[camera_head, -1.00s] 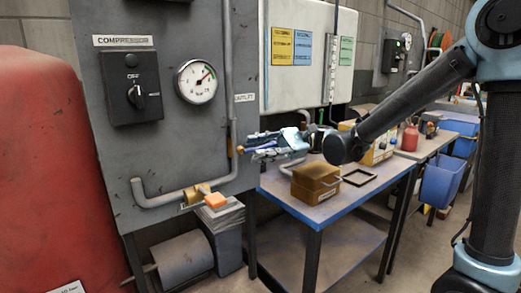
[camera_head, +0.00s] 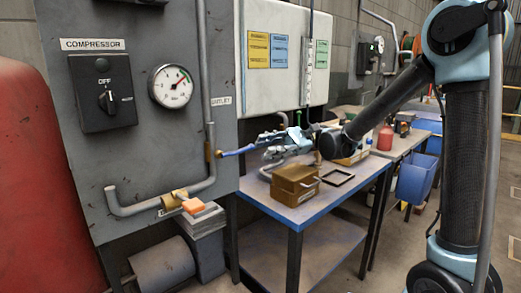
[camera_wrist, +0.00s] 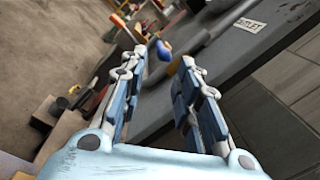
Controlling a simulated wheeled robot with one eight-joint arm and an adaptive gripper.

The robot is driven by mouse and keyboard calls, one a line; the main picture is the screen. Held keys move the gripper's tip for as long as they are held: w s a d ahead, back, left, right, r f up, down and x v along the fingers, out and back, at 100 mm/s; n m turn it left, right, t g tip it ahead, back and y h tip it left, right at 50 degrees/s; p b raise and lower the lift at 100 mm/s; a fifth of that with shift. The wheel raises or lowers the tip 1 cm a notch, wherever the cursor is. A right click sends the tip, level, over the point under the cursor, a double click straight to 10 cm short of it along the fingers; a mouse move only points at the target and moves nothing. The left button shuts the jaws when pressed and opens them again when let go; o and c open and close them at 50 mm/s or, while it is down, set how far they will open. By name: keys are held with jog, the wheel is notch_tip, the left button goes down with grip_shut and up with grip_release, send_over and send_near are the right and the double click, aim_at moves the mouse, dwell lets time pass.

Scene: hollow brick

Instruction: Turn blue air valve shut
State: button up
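The air valve's blue lever (camera_head: 238,150) sticks out to the right, nearly level, from a brass body (camera_head: 211,152) on the grey vertical outlet pipe. My gripper (camera_head: 262,141) is just right of the lever's free end and looks empty. In the wrist view my gripper (camera_wrist: 164,57) has its two fingers spread apart. The rounded blue end of the lever (camera_wrist: 161,50) appears between the fingertips, a little beyond them. I cannot tell the exact gap. The brass body is mostly hidden behind the right finger in that view.
The grey compressor panel (camera_head: 140,30) carries a switch (camera_head: 103,95), a gauge (camera_head: 171,86) and a lower orange-handled valve (camera_head: 193,206). A workbench (camera_head: 300,214) with a brown box (camera_head: 295,184) stands below my gripper. A red tank (camera_head: 30,180) is at the left.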

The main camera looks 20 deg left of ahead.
jog(key=shift+w+d, duration=0.2)
jog(key=shift+w, duration=0.2)
jog(key=shift+f, duration=0.1)
grip_shut()
notch_tip(320, 180, up, 19)
jog(key=n+t+h, duration=0.7)
jog(key=n+t, duration=0.5)
jog(key=t, duration=0.6)
send_over(241, 149)
jog(key=s+d, duration=0.1)
jog(key=d, duration=0.1)
jog(key=f, duration=0.4)
jog(key=w+a+f, duration=0.1)
jog(key=f, duration=0.4)
jog(key=w+a+f, duration=0.1)
jog(key=f, duration=0.4)
jog(key=shift+a, duration=0.25)
